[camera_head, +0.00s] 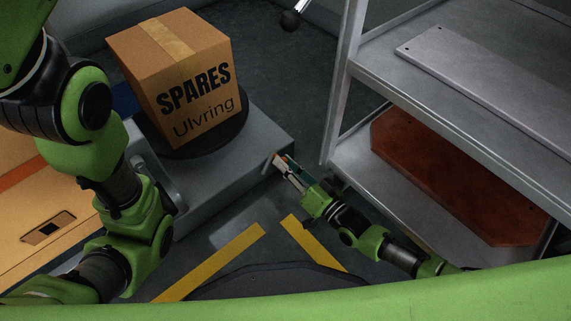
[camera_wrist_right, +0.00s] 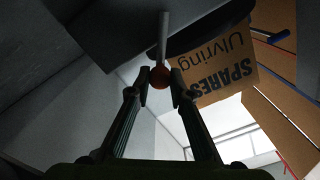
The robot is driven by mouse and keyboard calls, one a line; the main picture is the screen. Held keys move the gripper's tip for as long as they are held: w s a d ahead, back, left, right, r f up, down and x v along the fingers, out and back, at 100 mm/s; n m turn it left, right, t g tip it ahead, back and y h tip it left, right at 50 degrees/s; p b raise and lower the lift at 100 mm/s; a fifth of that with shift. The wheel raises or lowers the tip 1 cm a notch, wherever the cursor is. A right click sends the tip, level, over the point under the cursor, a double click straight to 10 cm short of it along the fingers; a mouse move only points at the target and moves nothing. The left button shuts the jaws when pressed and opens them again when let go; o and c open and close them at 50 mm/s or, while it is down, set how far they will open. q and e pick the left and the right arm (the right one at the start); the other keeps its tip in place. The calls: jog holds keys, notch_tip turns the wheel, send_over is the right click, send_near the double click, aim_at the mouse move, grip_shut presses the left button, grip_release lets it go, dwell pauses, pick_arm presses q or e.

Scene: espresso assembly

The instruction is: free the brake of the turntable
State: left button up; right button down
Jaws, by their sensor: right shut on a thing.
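The turntable (camera_head: 236,133) is a dark round disc on top of a grey plinth (camera_head: 262,142). A cardboard box marked SPARES Ulvring (camera_head: 180,85) stands on it. The brake lever (camera_wrist_right: 163,35) shows in the right wrist view as a pale rod ending in an orange-red knob (camera_wrist_right: 160,76). My right gripper (camera_head: 280,166) is at the plinth's right corner in the head view. In the right wrist view my right gripper (camera_wrist_right: 160,88) has a finger on each side of the knob and is shut on it. My left arm shows at the left, but its gripper is out of view.
A metal shelf unit (camera_head: 340,85) stands to the right, close to my right arm, with a grey plate (camera_head: 490,85) above and a red-brown board (camera_head: 450,175) below. Cardboard (camera_head: 30,225) lies at the left. Yellow stripes (camera_head: 215,262) mark the floor in front.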

jog(key=shift+f, duration=0.1)
jog(key=c, duration=1.8)
grip_release()
jog(key=v, duration=1.2)
